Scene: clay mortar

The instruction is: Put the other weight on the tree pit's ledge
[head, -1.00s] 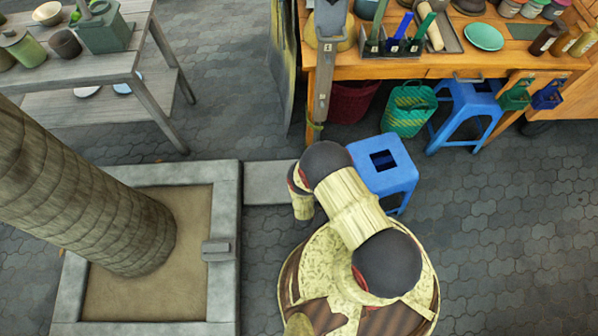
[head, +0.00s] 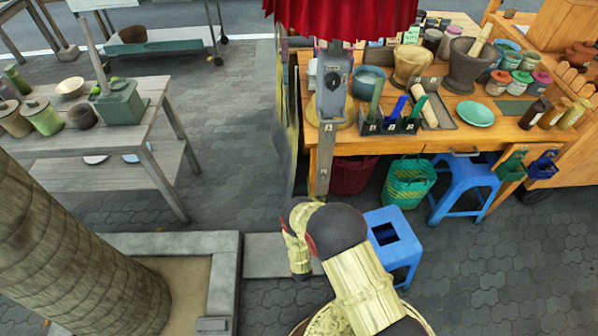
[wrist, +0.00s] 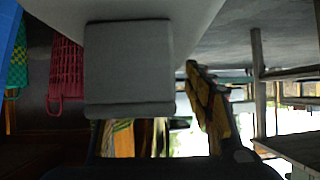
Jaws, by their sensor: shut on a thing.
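In the wrist view my gripper (wrist: 182,100) is shut on a grey block-shaped weight (wrist: 128,65). One yellow-and-black finger shows at its right side; the other is mostly hidden by the block. In the head view the gripper and held weight are hidden behind my arm. The tree pit (head: 228,265) has a pale stone ledge around brown soil at lower left, with a thick tree trunk (head: 70,245) leaning out of it.
A wooden workbench (head: 400,142) with pots, bowls and tools stands at the back right. A blue stool (head: 395,240) is right of my arm, another (head: 466,185) by the bench. A grey table (head: 150,150) stands at left. Paving (head: 220,150) between the tables is clear.

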